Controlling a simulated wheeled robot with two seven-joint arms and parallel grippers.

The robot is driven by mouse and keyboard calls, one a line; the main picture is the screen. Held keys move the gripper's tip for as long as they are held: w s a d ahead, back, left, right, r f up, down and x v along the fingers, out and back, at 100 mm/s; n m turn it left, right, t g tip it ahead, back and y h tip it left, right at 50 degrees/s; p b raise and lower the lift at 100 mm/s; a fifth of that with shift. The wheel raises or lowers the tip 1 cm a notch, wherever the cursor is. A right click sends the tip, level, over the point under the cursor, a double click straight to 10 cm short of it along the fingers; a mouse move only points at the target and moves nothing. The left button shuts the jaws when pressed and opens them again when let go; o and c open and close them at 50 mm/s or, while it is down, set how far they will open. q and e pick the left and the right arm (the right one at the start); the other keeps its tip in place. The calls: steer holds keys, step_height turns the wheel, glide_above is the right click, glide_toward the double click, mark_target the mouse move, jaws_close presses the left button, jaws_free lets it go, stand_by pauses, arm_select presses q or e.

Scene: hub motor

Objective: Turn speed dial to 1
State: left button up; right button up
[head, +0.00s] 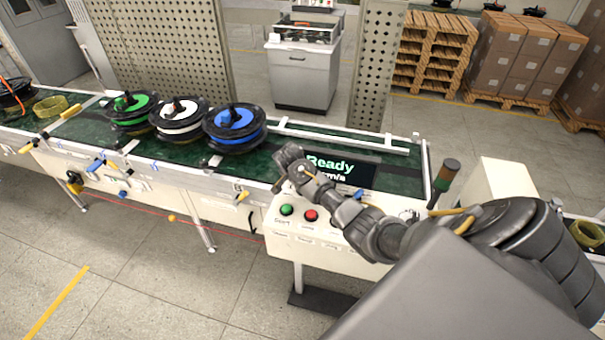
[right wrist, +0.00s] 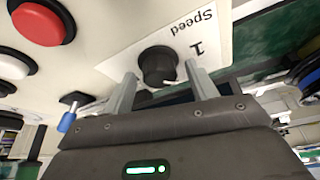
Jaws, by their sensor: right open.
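The black speed dial (right wrist: 158,64) is in the right wrist view, on a white label (right wrist: 207,32) with "Speed" and "1" printed on it, seen upside down. A small pale mark shows at the dial's lower right edge. My right gripper (right wrist: 161,70) is open, with one finger on each side of the dial; I cannot tell whether either finger touches it. In the head view my right gripper (head: 288,165) is at the control panel, left of the "Ready" display (head: 338,168), and the dial is hidden. My left gripper is not in view.
A green button (head: 286,210) and a red button (head: 311,215) are on the panel front; the red button (right wrist: 38,22) is near the dial in the wrist view. Green, white and blue reels (head: 235,125) stand on the conveyor. A signal lamp (head: 446,175) stands right of the display.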

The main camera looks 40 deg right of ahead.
steer(key=c, duration=1)
steer(key=n+t, duration=0.1)
steer(key=n, duration=0.2)
steer(key=shift+s+n+y, duration=0.1)
steer(key=shift+n+y, duration=0.2)
steer(key=shift+n, duration=0.1)
steer(key=shift+d+r+n+t+y, duration=0.1)
steer(key=shift+n+t+y, duration=0.2)
steer(key=shift+n, duration=0.65)
steer(key=shift+d+n+t+y, duration=0.15)
steer(key=shift+n+t, duration=0.25)
steer(key=shift+n, duration=0.55)
steer(key=shift+a+y, duration=0.1)
steer(key=shift+y, duration=0.15)
steer(key=o, duration=1)
